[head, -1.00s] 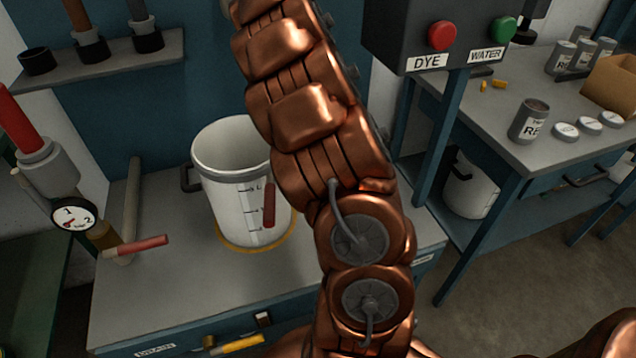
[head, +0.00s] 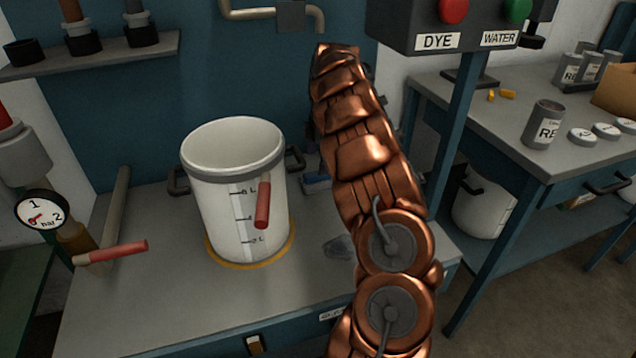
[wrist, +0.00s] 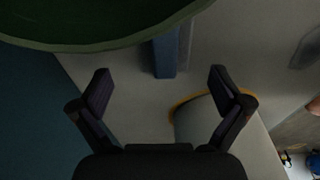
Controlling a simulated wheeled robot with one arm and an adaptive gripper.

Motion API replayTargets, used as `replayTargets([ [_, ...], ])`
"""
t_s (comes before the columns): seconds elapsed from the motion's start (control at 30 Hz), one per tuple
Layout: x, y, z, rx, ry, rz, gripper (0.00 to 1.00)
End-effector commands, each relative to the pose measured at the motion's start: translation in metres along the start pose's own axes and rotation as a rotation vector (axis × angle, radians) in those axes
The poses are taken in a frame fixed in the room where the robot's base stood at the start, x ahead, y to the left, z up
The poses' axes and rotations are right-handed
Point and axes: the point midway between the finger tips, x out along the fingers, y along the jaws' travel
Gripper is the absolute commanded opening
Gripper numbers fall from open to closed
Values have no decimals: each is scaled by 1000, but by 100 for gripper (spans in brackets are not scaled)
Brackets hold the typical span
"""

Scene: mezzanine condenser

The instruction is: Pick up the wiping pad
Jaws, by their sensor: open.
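My gripper (wrist: 160,74) is open and empty. Its fingertips are spread to either side of the pad's near end, and the pad appears below them; the height gap is hard to judge. In the head view my gripper is mostly hidden behind my copper arm.
A yellow ring with a grey shape (wrist: 200,122) lies near the right finger. A grey smudge (head: 340,247) marks the bench. A DYE/WATER button box (head: 440,28) hangs right.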

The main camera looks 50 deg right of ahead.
Motion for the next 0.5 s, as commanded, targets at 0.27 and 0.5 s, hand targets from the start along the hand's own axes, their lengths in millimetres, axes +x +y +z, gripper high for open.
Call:
replayTargets([
  [0.27, 31, -7, 8, 3, -2, 3, 100],
  [0.5, 50, -7, 7, 2, -1, 1, 100],
])
